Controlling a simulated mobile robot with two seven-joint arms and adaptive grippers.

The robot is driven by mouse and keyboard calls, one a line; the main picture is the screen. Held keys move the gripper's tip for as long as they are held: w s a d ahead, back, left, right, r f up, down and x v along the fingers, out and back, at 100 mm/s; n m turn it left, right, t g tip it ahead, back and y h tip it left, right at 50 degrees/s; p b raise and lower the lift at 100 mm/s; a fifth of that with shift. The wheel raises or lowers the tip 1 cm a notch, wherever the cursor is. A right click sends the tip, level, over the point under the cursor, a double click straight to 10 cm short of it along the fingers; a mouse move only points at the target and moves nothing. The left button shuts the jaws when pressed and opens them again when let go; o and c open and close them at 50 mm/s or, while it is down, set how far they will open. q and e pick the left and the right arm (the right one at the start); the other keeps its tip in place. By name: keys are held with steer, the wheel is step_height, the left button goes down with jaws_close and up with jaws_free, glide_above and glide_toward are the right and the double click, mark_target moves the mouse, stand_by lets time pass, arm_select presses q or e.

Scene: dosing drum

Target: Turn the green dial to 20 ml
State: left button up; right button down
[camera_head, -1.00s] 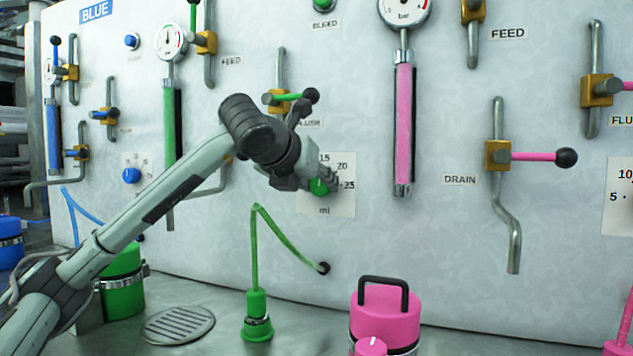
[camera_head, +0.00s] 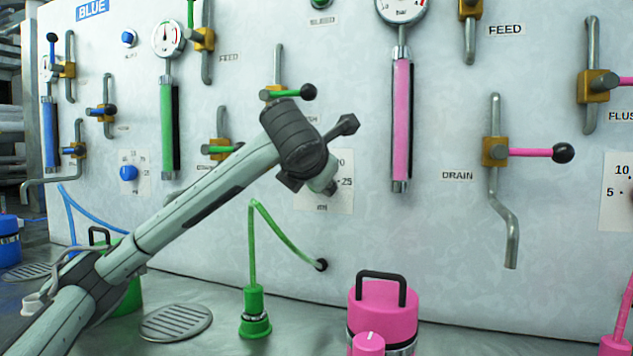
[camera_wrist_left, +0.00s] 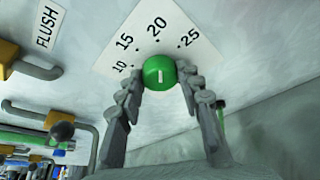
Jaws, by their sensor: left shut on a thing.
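The green dial (camera_wrist_left: 159,73) sits on a white scale card (camera_wrist_left: 185,38) on the wall, with 10, 15, 20 and 25 printed around it. Its short white mark is almost upright in the left wrist view, roughly in line with the dot under the 20. My left gripper (camera_wrist_left: 163,88) is shut on the dial, one finger on each side. In the head view the left wrist and hand hide the dial, and only part of the card (camera_head: 340,200) shows. My right gripper is in neither view.
Above the hand is the green-handled flush valve (camera_head: 293,93). A pink sight tube (camera_head: 401,120) is to the right. Below stand a green hose fitting (camera_head: 255,315) and a pink container (camera_head: 385,310).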

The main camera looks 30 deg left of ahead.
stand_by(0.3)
arm_select(q)
steer(key=o, duration=1.1)
steer(key=shift+o, duration=0.2)
steer(key=shift+d, duration=0.1)
steer(key=v, duration=1.2)
